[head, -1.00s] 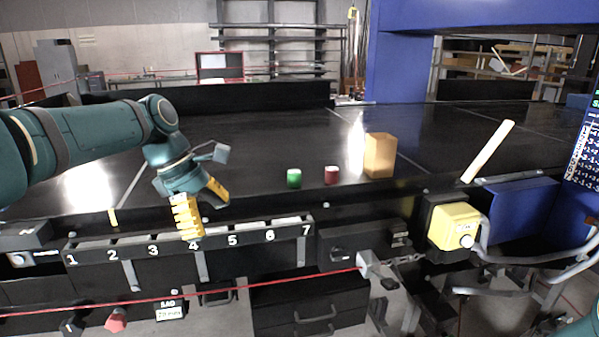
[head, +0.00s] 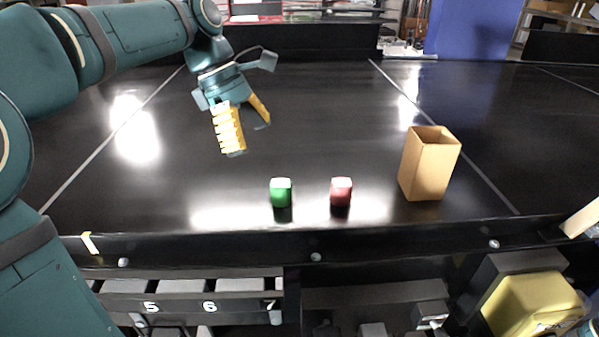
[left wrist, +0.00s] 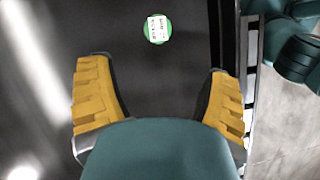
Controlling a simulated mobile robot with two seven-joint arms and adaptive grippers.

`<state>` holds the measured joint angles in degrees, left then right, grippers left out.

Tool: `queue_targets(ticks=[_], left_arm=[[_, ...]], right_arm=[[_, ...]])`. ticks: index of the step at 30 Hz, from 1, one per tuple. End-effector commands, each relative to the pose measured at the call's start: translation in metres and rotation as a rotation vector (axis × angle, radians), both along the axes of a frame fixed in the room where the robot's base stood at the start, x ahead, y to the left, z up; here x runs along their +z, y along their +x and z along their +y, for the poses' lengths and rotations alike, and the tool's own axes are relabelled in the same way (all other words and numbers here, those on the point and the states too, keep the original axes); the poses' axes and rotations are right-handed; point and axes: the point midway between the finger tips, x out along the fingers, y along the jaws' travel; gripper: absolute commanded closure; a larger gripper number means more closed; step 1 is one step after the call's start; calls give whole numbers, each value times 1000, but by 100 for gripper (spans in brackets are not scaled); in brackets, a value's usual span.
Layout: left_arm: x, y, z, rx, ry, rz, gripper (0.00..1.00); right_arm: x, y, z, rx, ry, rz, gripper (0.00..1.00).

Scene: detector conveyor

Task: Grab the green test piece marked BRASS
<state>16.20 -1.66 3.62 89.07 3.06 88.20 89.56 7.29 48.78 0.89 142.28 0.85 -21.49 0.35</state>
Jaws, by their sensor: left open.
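The green test piece (head: 281,192) stands on the black conveyor near its front edge; its side shows no readable marking in the head view. In the left wrist view the green piece (left wrist: 157,29) shows from above, with a white label whose print is too small to read. My left gripper (head: 248,138) is open and empty, above the belt, to the left of and behind the green piece in the head view. In the left wrist view the piece lies ahead of the two yellow fingers, roughly between their lines. My right gripper is not in view.
A red test piece (head: 341,191) stands just right of the green one. An open tan box (head: 430,164) stands further right on the belt. Numbered bins (head: 180,286) sit below the front rail (head: 200,246). The belt behind the pieces is clear.

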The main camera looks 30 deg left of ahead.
Motion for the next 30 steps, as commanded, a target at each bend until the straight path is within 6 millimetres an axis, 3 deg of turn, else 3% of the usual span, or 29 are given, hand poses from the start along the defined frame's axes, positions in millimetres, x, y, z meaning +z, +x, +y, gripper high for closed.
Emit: queue_targets(ticks=[5, 15, 23, 30], left_arm=[[-13, 1, -5, -1, 0, 2, 21], [-69, 6, -28, -1, 0, 2, 21], [-84, 9, -35, -1, 0, 1, 21], [-113, 18, -52, -1, -1, 3, 21]], right_arm=[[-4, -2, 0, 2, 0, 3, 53], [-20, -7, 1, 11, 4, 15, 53], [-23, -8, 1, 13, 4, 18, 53], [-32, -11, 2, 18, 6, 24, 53]])
